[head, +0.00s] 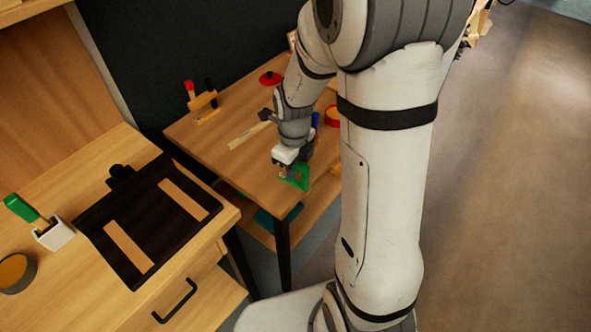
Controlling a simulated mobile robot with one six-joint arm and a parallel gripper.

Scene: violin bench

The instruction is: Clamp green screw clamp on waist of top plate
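A green piece (299,178), which looks like the green screw clamp, is at the tips of my gripper (286,170) near the front right corner of the back table. The gripper points down, and its fingers are small and partly covered by its own body. I cannot tell whether they are shut on the green piece, or whether the piece touches the tabletop. I cannot make out a violin top plate. My arm hides part of the right side of the table.
The back table (215,140) also holds a red-and-black-handled wooden clamp (203,103), a flat pale strip (247,135) and red round items (270,78). The left bench carries a dark mat (150,225) with two wooden strips, a green-handled tool (24,209) in a white holder and a round tin (14,272).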

